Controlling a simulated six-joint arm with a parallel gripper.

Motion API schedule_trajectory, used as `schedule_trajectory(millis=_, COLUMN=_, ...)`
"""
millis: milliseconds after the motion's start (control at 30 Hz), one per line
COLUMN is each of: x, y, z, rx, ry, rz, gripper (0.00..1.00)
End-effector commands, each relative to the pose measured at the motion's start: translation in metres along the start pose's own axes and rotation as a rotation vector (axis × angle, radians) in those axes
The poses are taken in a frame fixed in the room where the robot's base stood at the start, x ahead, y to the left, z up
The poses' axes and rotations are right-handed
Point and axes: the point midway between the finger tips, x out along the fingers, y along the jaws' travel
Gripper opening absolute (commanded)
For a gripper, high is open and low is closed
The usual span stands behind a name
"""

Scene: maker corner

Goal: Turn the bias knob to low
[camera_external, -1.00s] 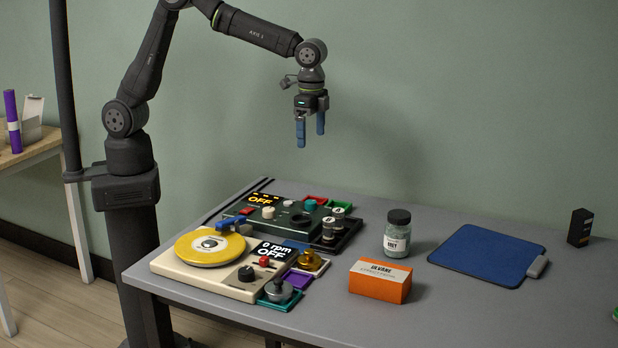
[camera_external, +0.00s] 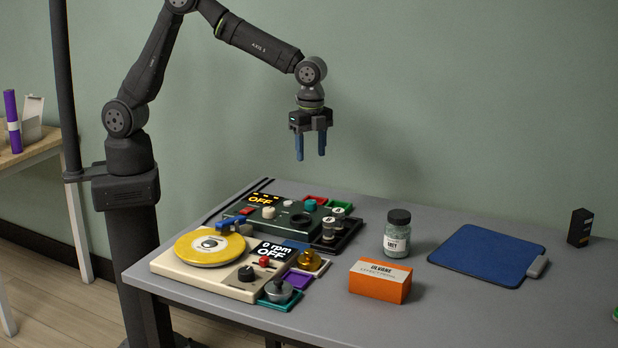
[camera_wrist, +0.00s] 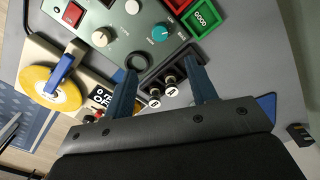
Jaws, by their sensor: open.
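A green device (camera_external: 282,217) with a display reading OFF stands at the back left of the table. On its top are a cream knob (camera_external: 268,212) and a teal knob (camera_external: 311,205). The wrist view shows the cream knob (camera_wrist: 100,38), the teal knob (camera_wrist: 160,33) and a small white knob (camera_wrist: 131,6). My gripper (camera_external: 311,156) hangs above the device, fingers down, open and empty. In the wrist view its blue fingers (camera_wrist: 161,75) sit on either side of the black tray, apart from the knobs.
A cream turntable (camera_external: 212,280) with a yellow disc and black knob (camera_external: 246,273) stands in front. A black tray (camera_external: 345,238) holds small cylinders beside the device. A grey jar (camera_external: 397,236), an orange box (camera_external: 380,283) and a blue mat (camera_external: 482,256) lie to the right.

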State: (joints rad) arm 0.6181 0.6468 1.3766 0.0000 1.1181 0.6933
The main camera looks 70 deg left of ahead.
Motion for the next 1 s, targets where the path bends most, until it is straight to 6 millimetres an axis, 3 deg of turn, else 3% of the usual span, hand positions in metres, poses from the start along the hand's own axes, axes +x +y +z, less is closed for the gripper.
schedule_trajectory(millis=500, x=0.112, y=0.000, z=0.000, rx=-0.002, ry=-0.002, rz=0.002, gripper=0.52)
schedule_trajectory(millis=733, x=0.137, y=0.000, z=0.000, rx=-0.002, ry=-0.001, rz=0.001, gripper=0.52)
schedule_trajectory(millis=1000, x=0.141, y=0.000, z=0.000, rx=-0.002, ry=0.000, rz=0.000, gripper=0.52)
